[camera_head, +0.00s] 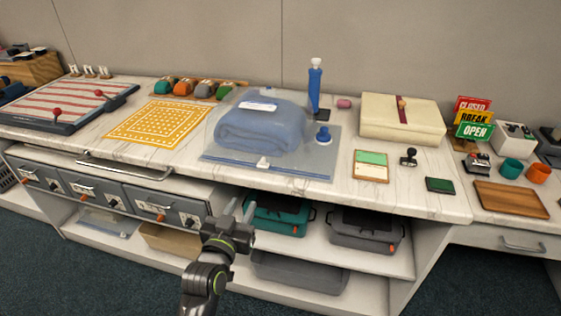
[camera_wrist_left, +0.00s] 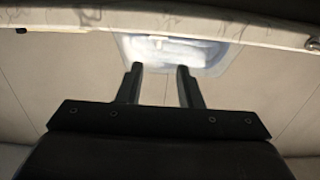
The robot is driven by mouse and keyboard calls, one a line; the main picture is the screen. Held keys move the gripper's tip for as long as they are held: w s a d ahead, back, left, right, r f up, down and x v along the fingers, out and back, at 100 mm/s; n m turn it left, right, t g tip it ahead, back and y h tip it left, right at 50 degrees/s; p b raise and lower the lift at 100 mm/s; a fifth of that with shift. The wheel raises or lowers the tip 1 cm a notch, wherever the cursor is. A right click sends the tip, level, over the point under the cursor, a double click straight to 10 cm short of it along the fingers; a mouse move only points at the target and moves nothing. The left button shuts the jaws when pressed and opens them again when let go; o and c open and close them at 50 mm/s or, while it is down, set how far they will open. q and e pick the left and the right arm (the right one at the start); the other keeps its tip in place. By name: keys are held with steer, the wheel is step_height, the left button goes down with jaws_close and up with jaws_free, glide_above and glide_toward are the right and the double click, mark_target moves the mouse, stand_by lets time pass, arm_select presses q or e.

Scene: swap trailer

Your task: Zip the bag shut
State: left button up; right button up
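A clear bag (camera_head: 214,146) lies flat on the marble counter with a folded blue blanket (camera_head: 262,128) inside. A small white slider (camera_head: 263,163) sits near the middle of its front edge. A blue round valve cap (camera_head: 323,136) is at the bag's right side. My left gripper (camera_head: 240,207) is open and empty, in front of and below the counter edge, apart from the bag. Its two fingers show spread in the left wrist view (camera_wrist_left: 160,70). My right gripper is not in view.
A blue hand pump (camera_head: 315,88) stands behind the bag. A yellow patterned mat (camera_head: 160,122) lies left, a cream box (camera_head: 402,118) right. Drawers (camera_head: 155,203) and a shelf with a teal case (camera_head: 277,217) are below the counter, close to my left gripper.

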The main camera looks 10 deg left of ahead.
mark_target(262, 162)
arm_select(q)
steer(key=w, duration=0.5)
steer(key=w+r, duration=0.1)
steer(key=w, duration=1.1)
steer(key=shift+w+d+r, duration=0.2)
steer(key=shift+d+r, duration=0.05)
steer(key=shift+d, duration=0.1)
jaws_close()
